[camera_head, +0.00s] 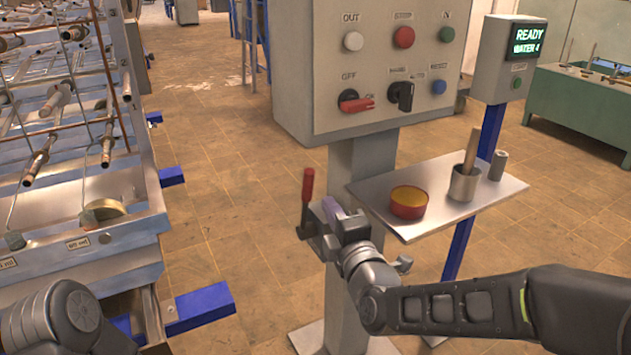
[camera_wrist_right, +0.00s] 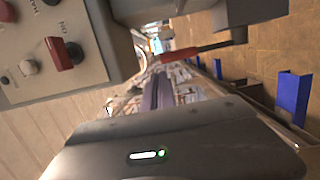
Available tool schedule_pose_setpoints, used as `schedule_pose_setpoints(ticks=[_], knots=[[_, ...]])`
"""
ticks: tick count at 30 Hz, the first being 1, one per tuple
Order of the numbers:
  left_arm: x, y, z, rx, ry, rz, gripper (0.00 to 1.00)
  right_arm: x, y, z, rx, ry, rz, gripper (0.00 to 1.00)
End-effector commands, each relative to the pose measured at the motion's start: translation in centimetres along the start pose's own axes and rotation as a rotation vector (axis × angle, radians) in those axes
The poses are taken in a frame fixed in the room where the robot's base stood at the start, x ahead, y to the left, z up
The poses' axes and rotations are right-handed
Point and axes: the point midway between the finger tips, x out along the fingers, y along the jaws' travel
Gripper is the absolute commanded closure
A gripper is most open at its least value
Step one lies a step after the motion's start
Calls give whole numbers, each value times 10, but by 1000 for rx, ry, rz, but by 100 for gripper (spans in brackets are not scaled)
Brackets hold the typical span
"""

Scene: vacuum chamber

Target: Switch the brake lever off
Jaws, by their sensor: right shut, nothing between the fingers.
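The brake lever (camera_head: 307,190) has a red grip on a dark shaft and stands about upright on a bracket at the left side of the grey post. In the right wrist view, the lever's red grip (camera_wrist_right: 190,52) lies across the upper middle, just beyond my fingertips. My right gripper (camera_head: 330,206) is shut and empty, close to the right of the lever. I cannot tell whether it touches the lever. Its purplish fingers also show in the right wrist view (camera_wrist_right: 157,92). My left gripper is out of view.
A control box (camera_head: 370,60) with buttons and switches sits above the lever on the post (camera_head: 350,180). A metal rack (camera_head: 90,200) stands left; floor lies between.

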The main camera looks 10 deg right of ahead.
Motion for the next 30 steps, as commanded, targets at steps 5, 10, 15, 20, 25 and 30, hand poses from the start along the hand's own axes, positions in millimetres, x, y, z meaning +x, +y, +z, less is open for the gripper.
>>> schedule_pose_setpoints(ticks=[5, 10, 15, 20, 25, 30], knots=[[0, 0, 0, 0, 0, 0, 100, 37, -1, 0, 0, 1, -1, 100], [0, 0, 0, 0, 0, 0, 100, 71, -1, 0, 0, 0, -1, 100], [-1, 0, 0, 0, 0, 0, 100, 94, -1, 0, -1, 0, -1, 100], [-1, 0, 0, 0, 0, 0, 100, 104, 0, 0, 0, 1, -1, 100], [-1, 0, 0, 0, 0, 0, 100, 105, 0, 0, 0, 1, -1, 100], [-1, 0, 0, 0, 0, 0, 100, 105, 0, 0, 0, 1, -1, 100]])
